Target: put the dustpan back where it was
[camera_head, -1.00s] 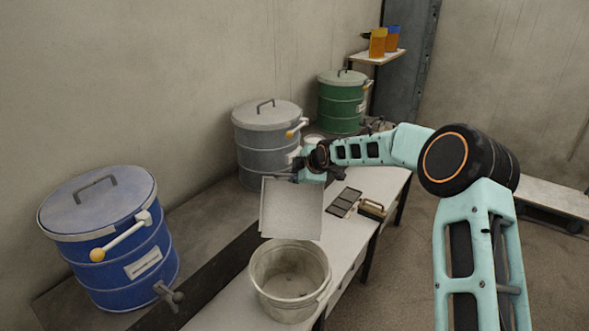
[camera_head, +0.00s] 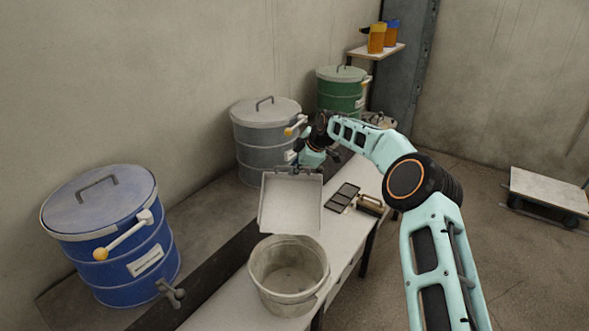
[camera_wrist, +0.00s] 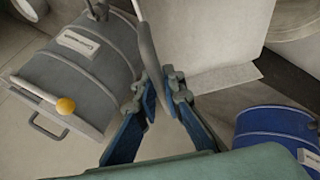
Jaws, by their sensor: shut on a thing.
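The dustpan (camera_head: 291,207) is a pale grey open pan. In the head view it hangs in the air over the white bench (camera_head: 222,312), just behind the bucket, with its wide edge toward the bucket. My gripper (camera_head: 298,166) is at its far edge and shut on it; the exact grip is small and partly hidden there. In the wrist view my gripper (camera_wrist: 166,98) has its fingers close together at a grey curved part, and the pale dustpan (camera_wrist: 212,38) fills the upper middle.
A whitish bucket (camera_head: 283,297) stands on the bench below the dustpan. A dark panel (camera_head: 342,197) and a brush-like item (camera_head: 370,204) lie to the right. Blue (camera_head: 120,262), grey (camera_head: 262,140) and green (camera_head: 340,98) drums stand along the wall.

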